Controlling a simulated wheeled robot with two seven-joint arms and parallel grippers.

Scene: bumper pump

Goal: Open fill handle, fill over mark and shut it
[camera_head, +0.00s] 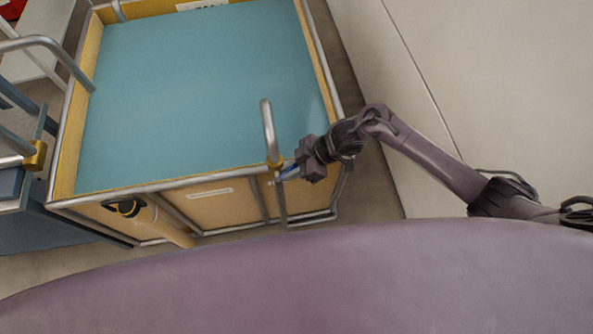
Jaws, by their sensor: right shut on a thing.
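A bent grey metal pipe (268,130) rises at the front right of a large wood-and-metal unit, with a brass fitting (274,161) at its foot. A small blue handle (288,174) sticks out to the right of that fitting. My right gripper (297,168) is shut on the blue handle, coming in from the right; its fingers partly hide it. No fill mark can be made out. My left gripper is not in view.
The unit has a flat teal top (195,90) inside a yellow wooden rim. A yellow cylinder (165,223) leans at its front left. Another pipe with a brass fitting (36,155) stands at the left. Floor at the right is clear.

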